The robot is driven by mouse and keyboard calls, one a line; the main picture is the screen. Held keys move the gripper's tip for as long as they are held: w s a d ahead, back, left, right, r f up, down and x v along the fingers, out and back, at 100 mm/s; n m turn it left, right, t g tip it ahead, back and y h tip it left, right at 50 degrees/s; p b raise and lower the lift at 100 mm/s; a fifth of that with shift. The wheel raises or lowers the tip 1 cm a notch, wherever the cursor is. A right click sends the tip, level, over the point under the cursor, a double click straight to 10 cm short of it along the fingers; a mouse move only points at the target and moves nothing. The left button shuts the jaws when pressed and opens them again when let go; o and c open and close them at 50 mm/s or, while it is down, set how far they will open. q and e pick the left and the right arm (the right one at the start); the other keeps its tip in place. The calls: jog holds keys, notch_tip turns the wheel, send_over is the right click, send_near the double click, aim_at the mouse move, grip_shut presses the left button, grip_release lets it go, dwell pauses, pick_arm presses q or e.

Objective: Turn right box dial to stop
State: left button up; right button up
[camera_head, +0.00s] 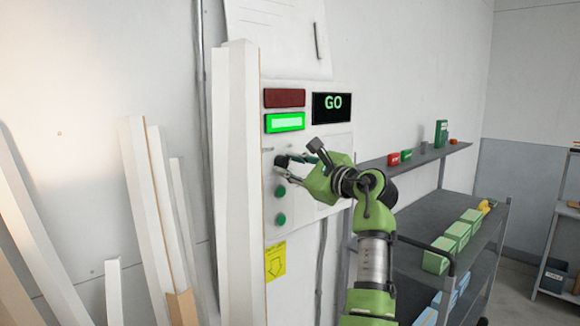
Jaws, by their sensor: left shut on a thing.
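A white control box (341,139) is mounted on the wall. It has a dark red lamp (285,98), a lit green lamp (285,123) and a black display (332,107) that reads GO in green. My left gripper (288,164) is at the box's left part, its fingers shut on a small black dial (281,161). The gripper hides part of the dial, so its pointer and markings cannot be read. Green round buttons (280,204) sit below the dial. My right gripper is not in view.
White upright boards (238,190) lean close to the box's left side. A grey shelf cart (425,222) with green boxes (458,236) stands at the right, near my arm. A yellow label (275,261) is below the box.

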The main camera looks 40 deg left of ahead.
pick_arm(q)
jog(key=shift+f+n, duration=0.1)
jog(key=shift+n, duration=0.3)
jog(key=n+b, duration=0.1)
jog(key=n, duration=0.2)
jog(key=n+b, duration=0.1)
jog(key=n, duration=0.2)
jog(key=shift+f+n+g+y, duration=0.15)
jog(key=shift+n+g+y, duration=0.15)
jog(key=shift+n, duration=0.1)
jog(key=n+b, duration=0.2)
jog(key=n, duration=0.2)
jog(key=shift+n, duration=0.4)
jog(key=shift+w+n+g+b, duration=0.1)
jog(key=shift+n+g+b, duration=0.2)
jog(key=shift+n+b, duration=1.2)
jog(key=shift+n+p, duration=0.55)
jog(key=shift+n, duration=0.15)
jog(key=o, duration=1.1)
jog(key=d, duration=0.8)
jog(key=s+d, duration=0.1)
jog(key=d, duration=0.3)
jog(key=shift+s+f, duration=0.1)
jog(key=shift+f, duration=0.3)
